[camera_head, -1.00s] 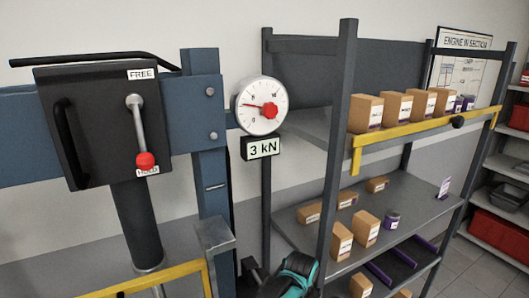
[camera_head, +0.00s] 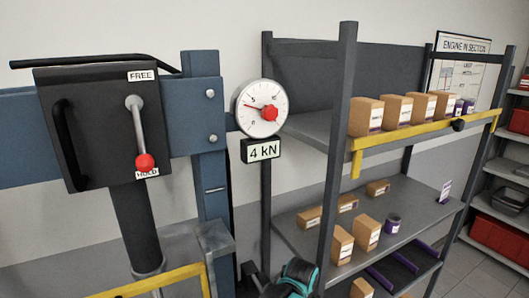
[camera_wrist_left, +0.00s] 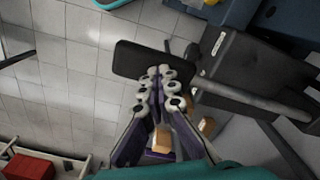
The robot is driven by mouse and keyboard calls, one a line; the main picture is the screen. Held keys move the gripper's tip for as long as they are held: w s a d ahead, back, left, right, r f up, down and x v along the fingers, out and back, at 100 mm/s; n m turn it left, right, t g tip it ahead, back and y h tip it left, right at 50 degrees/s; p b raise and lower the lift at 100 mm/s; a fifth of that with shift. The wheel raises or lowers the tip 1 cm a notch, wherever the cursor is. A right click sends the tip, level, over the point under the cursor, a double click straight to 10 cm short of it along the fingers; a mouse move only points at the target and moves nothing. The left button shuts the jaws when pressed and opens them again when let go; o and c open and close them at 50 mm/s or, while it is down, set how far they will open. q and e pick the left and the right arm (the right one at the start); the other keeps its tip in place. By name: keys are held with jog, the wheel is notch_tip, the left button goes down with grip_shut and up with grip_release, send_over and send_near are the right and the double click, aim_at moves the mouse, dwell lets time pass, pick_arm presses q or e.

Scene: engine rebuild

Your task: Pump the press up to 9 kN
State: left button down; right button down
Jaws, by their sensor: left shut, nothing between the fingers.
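The press has a black valve box (camera_head: 98,115) on a blue frame (camera_head: 205,150). Its lever with a red knob (camera_head: 145,163) points down at HOLD. The round gauge (camera_head: 262,108) has a red hub, and the display (camera_head: 263,151) below it reads 4 kN. In the left wrist view my left gripper (camera_wrist_left: 162,74) is shut and empty, its fingertips at a flat dark pad (camera_wrist_left: 140,58). A grey bar (camera_wrist_left: 250,100) runs to the right from near the pad. Whether the fingers touch the pad is unclear.
A shelf rack with a yellow rail (camera_head: 425,136) and cardboard boxes (camera_head: 367,116) stands right of the gauge. A yellow bar (camera_head: 165,280) crosses the lower left. Tiled floor (camera_wrist_left: 70,60) and a red bin (camera_wrist_left: 28,167) show in the left wrist view.

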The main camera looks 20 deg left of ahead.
pick_arm(q)
jog(key=shift+f, duration=0.1)
jog(key=shift+f+b, duration=0.95)
jog(key=shift+f, duration=0.25)
dwell(0.4)
jog(key=shift+f+b, duration=0.9)
jog(key=shift+f, duration=0.15)
dwell(0.5)
jog(key=shift+f+b, duration=0.45)
jog(key=shift+r, duration=0.1)
